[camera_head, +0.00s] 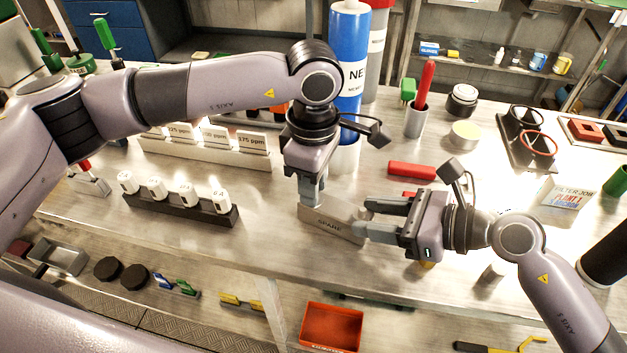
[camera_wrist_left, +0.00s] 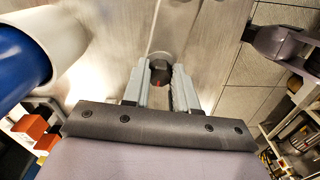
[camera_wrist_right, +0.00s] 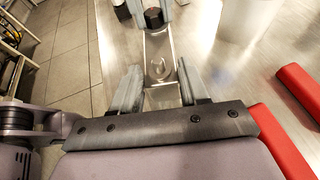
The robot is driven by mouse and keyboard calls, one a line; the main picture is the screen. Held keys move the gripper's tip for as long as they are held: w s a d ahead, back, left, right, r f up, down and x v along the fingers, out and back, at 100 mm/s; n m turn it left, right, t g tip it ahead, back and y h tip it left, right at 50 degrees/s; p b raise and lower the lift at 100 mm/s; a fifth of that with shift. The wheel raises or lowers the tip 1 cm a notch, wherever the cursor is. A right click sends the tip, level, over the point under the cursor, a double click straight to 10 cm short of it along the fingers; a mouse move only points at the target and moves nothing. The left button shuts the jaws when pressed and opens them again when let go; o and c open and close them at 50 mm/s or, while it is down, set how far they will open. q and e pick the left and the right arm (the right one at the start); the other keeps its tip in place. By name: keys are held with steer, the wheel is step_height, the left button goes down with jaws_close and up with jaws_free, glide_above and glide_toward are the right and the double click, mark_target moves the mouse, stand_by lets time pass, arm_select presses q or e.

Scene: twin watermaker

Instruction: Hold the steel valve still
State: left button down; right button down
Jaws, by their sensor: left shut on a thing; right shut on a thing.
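A steel body marked SPARE (camera_head: 318,222), which I take for the steel valve, stands on the metal bench. In the right wrist view the steel body (camera_wrist_right: 160,52) has a round recess. My right gripper (camera_head: 365,218) is shut on its right end from the side. My left gripper (camera_head: 311,198) points down at its left end, shut on a dark round knob with a red mark (camera_wrist_left: 159,76). The knob (camera_wrist_right: 153,17) also shows between the left fingers in the right wrist view. The contact spots are partly hidden by the fingers.
A blue cylinder (camera_head: 351,60) stands just behind my left wrist. A red bar (camera_head: 412,171) lies behind my right gripper. A dark rack with several white capped pieces (camera_head: 190,200) stands to the left. The bench's front edge is close, with a red tray (camera_head: 331,326) below.

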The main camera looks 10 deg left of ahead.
arm_select(q)
steer(key=shift+s+d+m, duration=0.2)
steer(key=shift+d+m, duration=0.05)
steer(key=shift+m, duration=0.35)
arm_select(e)
steer(key=shift+w, duration=0.1)
arm_select(q)
steer(key=c, duration=0.9)
jaws_free()
steer(key=shift+w+a, duration=0.1)
steer(key=shift+r, duration=0.15)
step_height(320, 180, up, 12)
steer(key=shift+f, duration=0.1)
arm_select(e)
steer(key=shift+c, duration=2.4)
jaws_free()
